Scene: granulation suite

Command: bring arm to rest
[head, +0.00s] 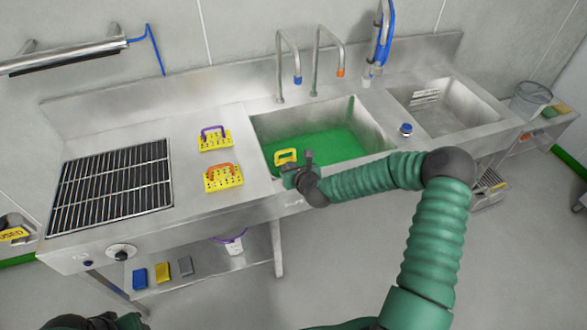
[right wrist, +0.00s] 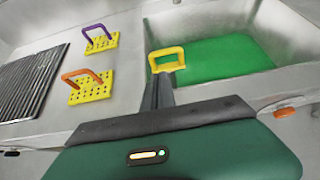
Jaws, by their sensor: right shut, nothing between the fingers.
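My right arm reaches across from the lower right in the head view. Its gripper (head: 300,164) is over the front edge of the green-filled sink basin (head: 262,125), shut and empty. In the right wrist view its dark fingers (right wrist: 158,92) are together and point at a yellow handle (right wrist: 167,60). The handle also shows in the head view (head: 286,155), at the basin's front left, just beyond the fingers. What lies below the handle is hidden. Only a dark and green part of my left arm shows at the bottom left; its gripper is out of view.
Two yellow perforated blocks, one with a purple handle (head: 214,138) and one with an orange handle (head: 222,177), stand left of the basin. A black grate (head: 112,182) lies further left. Taps (head: 288,65) rise behind the basin. A second basin (head: 445,108) is at right, apparently empty.

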